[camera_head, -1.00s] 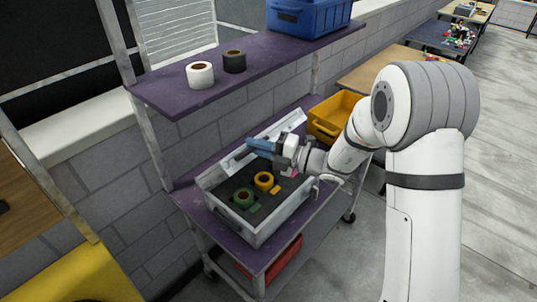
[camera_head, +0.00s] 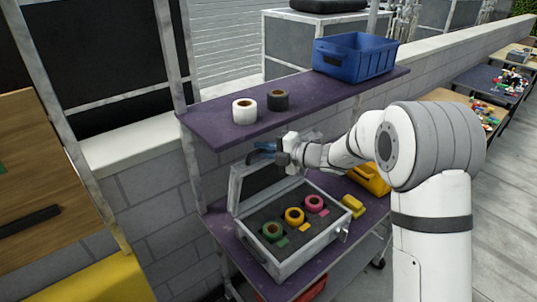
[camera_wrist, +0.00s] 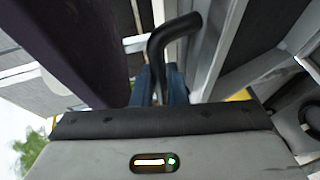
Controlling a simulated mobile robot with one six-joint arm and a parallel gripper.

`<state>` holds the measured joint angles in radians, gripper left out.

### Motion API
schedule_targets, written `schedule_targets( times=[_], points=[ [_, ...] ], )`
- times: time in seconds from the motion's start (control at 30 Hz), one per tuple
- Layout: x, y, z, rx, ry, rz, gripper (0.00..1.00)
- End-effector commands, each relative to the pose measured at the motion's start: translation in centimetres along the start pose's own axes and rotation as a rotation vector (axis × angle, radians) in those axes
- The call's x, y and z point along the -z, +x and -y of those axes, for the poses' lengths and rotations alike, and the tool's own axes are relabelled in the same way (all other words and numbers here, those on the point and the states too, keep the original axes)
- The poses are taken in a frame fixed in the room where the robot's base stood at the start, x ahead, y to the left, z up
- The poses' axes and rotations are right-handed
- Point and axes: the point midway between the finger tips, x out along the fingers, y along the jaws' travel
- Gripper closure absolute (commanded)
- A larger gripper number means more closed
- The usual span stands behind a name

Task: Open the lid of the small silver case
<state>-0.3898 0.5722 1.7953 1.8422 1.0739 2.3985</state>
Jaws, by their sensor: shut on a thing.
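The small silver case (camera_head: 312,249) stands on the cart's purple top. Its lid (camera_head: 233,193) is raised steeply at the back, with the dark inner side showing. In the dark insert sit a green roll (camera_head: 272,231), a yellow roll (camera_head: 294,216) and a pink roll (camera_head: 314,203). My gripper (camera_head: 263,151) is at the lid's upper edge, under the purple shelf. In the wrist view, its blue fingers (camera_wrist: 164,86) are closed around a black bent handle (camera_wrist: 158,42). The exact grip point is partly hidden.
The purple shelf (camera_head: 328,92) is close above my gripper and carries a white roll (camera_head: 244,110), a dark roll (camera_head: 278,100) and a blue bin (camera_head: 355,58).

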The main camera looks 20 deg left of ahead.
Motion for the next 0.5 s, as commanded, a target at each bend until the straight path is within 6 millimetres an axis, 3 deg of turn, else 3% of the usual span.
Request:
schedule_targets(
  times=[0.33, 0.37, 0.5],
  points=[
    [-0.06, 0.02, 0.08, 0.001, 0.001, 0.001, 1.00],
    [-0.07, 0.02, 0.08, 0.001, 0.001, 0.001, 0.87],
    [-0.10, -0.02, 0.08, 0.001, 0.001, 0.002, 0.79]
  ],
)
